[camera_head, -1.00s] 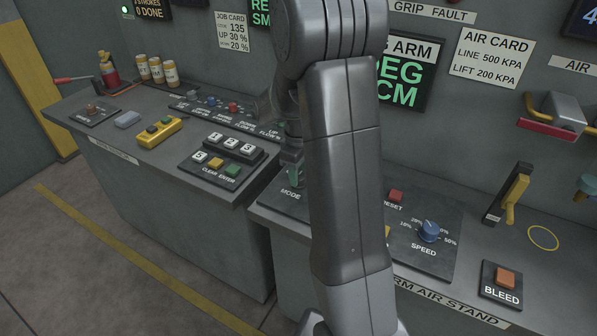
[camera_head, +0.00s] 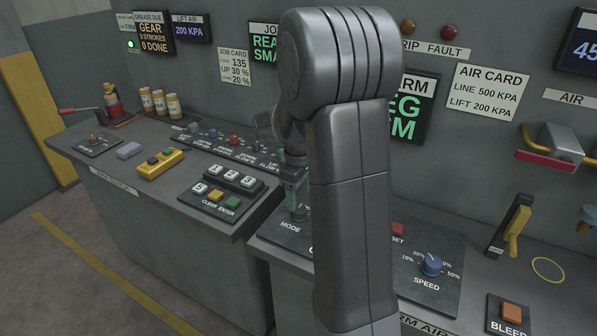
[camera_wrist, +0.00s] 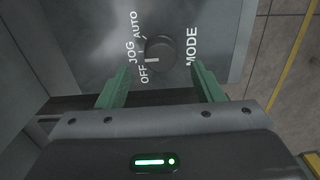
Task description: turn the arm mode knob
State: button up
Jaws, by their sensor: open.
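The mode knob (camera_wrist: 160,54) is a dark round knob on a grey panel, seen in the wrist view. OFF, JOG and AUTO are printed to its left and MODE to its right. A pale mark on the knob lies on its left side, toward OFF and JOG. My gripper (camera_wrist: 160,67) is open, its green fingers on either side of the knob's lower part. Contact cannot be told. In the head view my gripper (camera_head: 297,192) is over the MODE label; my arm hides part of that panel.
A blue speed knob (camera_head: 431,265), a red reset button (camera_head: 397,229) and an orange bleed button (camera_head: 511,312) are to the right. A keypad (camera_head: 230,180) stands on the left console. A yellow-handled lever (camera_head: 516,228) stands at the right.

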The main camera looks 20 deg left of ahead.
aim_at(298, 208)
notch_tip(298, 208, up, 10)
dwell(0.3)
jog(key=shift+f, duration=0.15)
notch_tip(298, 208, down, 14)
dwell(0.7)
